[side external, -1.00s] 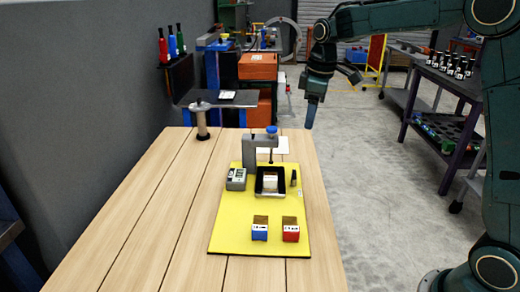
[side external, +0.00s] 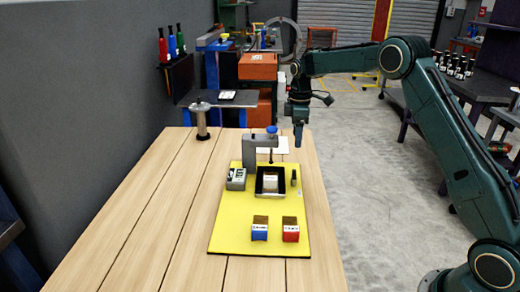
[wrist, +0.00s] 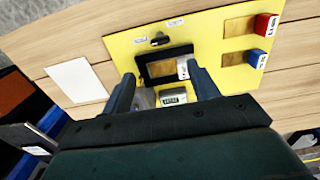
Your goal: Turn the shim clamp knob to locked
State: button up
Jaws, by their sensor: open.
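A small black knob (side external: 294,178) stands on the yellow board (side external: 222,215), right of a black tray (side external: 259,191). In the wrist view the knob (wrist: 160,40) lies beyond the tray (wrist: 143,75), with small white labels nearby, too small to read. A blue round cap (side external: 271,130) tops a grey bracket (side external: 249,155) whose spindle hangs over the tray. I cannot tell for certain which one is the shim clamp knob, or its setting. My gripper (side external: 299,146) is open and empty, above the board's back right, apart from everything. Its fingers (wrist: 162,82) frame the tray in the wrist view.
A grey box with a display (side external: 236,179) sits left of the tray. Blue (side external: 260,232) and red (side external: 291,233) blocks stand at the board's front. A white sheet (side external: 273,144) lies behind. The table's left side is mostly clear.

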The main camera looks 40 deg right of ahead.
aim_at(294, 172)
jog(key=shift+f, duration=0.15)
notch_tip(294, 172, down, 14)
jog(key=shift+r, duration=0.25)
dwell(0.4)
jog(key=c, duration=1)
